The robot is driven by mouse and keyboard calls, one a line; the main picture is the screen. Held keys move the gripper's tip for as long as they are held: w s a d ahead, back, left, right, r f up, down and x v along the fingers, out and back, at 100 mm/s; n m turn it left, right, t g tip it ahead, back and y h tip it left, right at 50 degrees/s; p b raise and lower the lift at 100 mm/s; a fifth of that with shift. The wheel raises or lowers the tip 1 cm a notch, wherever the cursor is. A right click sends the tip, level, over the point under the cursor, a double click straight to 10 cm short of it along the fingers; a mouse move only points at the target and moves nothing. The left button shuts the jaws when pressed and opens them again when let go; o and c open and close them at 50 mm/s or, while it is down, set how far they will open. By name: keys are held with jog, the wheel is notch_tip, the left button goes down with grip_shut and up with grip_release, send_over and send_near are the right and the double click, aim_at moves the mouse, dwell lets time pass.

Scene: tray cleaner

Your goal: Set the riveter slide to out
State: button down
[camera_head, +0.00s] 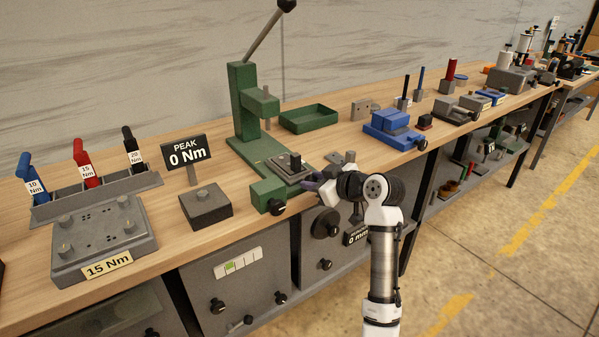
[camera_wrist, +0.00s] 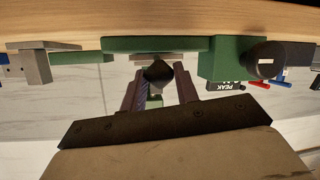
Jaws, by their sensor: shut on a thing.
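The riveter is a green press (camera_head: 243,105) with a raised lever, standing on the workbench. Its slide is a grey plate (camera_head: 283,173) on the green base, with a small dark block on top. My gripper (camera_head: 313,184) is at the front right of the slide, by the bench edge. In the wrist view my gripper (camera_wrist: 161,80) has its two fingers on either side of a dark knob (camera_wrist: 158,71) and is shut on it. The knob sits in front of the slide's grey edge (camera_wrist: 158,57). In the head view the knob is hidden by my gripper.
A green block with a black knob (camera_head: 268,194) stands left of my gripper. A green tray (camera_head: 308,118) lies behind, and a blue fixture (camera_head: 395,130) is to the right. The floor in front is clear.

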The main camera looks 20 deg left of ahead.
jog(key=shift+s+d+f, duration=0.1)
jog(key=shift+s+d, duration=0.65)
jog(key=shift+d, duration=0.2)
jog(key=c, duration=1.5)
grip_release()
jog(key=o, duration=0.4)
jog(key=shift+s+d, duration=0.15)
jog(key=shift+d, duration=0.05)
jog(key=shift+o, duration=0.2)
jog(key=shift+a, duration=0.1)
jog(key=b+v, duration=0.3)
jog(key=v, duration=1.1)
